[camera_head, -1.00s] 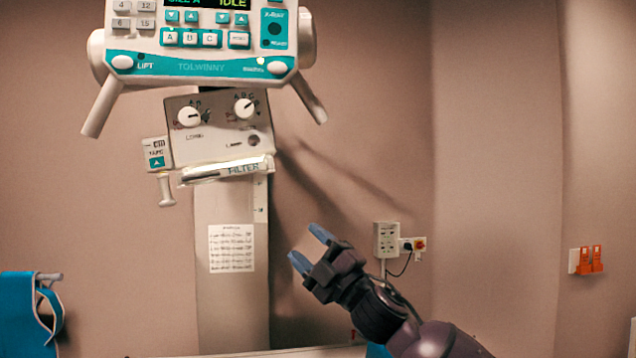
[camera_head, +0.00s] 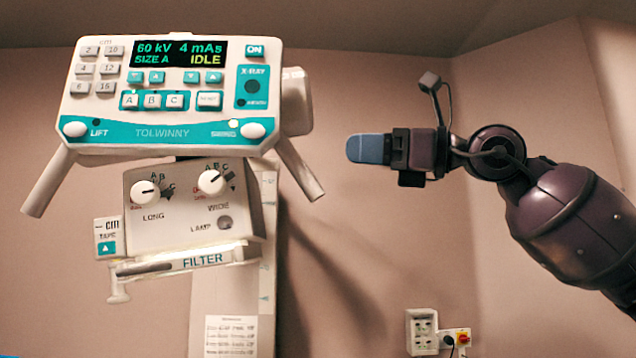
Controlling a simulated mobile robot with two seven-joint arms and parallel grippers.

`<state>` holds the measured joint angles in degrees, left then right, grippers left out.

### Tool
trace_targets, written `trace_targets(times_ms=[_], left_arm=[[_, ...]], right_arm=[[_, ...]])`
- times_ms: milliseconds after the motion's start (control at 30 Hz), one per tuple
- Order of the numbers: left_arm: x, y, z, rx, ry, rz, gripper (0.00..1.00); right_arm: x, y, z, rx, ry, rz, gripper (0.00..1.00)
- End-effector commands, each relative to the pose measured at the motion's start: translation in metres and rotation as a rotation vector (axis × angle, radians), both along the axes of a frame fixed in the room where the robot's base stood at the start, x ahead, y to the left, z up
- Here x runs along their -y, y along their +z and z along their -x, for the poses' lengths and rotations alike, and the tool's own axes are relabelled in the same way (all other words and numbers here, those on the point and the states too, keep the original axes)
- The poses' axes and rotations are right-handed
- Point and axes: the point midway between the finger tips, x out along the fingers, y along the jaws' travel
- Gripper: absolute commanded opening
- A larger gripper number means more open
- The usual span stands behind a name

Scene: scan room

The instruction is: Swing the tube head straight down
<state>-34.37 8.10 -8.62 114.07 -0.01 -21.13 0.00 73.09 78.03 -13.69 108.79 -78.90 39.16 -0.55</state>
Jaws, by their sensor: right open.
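The tube head (camera_head: 180,138) fills the left of the head view, its control panel facing me with the display reading 60 kV, 4 mAs, SIZE A, IDLE. Two grey handles slant down and outward from it, the left handle (camera_head: 48,182) and the right handle (camera_head: 301,168). A swing knob (camera_head: 253,131) sits at the panel's lower right and a lift knob (camera_head: 75,129) at its lower left. The collimator box (camera_head: 190,205) with two dials hangs below. My right gripper (camera_head: 352,149) is open and empty, blue fingers pointing left, to the right of the right handle and apart from it. My left gripper is not in view.
A pale column (camera_head: 268,310) with a paper chart (camera_head: 231,336) stands behind the collimator. A wall socket box (camera_head: 421,332) is low at right of centre. The wall between gripper and socket is clear.

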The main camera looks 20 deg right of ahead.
Motion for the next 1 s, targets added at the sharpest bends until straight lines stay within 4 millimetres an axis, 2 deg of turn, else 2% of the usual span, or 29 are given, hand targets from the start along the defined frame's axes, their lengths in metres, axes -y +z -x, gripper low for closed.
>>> trace_targets(times_ms=[100, 200, 367, 600, 800, 1000], left_arm=[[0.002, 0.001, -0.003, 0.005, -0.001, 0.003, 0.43], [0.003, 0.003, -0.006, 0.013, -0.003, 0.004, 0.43], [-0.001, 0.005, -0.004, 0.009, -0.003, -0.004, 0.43], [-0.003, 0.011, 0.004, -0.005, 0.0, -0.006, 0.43], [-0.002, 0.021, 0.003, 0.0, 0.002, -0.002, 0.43], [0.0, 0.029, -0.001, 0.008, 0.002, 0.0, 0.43]], right_arm=[[0.008, -0.013, -0.012, -0.013, -0.088, 0.097, 0.56], [0.011, -0.02, -0.015, -0.03, -0.116, 0.135, 0.56], [0.006, -0.021, -0.02, -0.042, -0.116, 0.145, 0.56], [-0.02, -0.019, -0.045, -0.041, -0.113, 0.143, 0.56], [-0.043, -0.02, -0.069, -0.043, -0.113, 0.142, 0.56], [-0.058, -0.02, -0.086, -0.042, -0.113, 0.142, 0.56]])
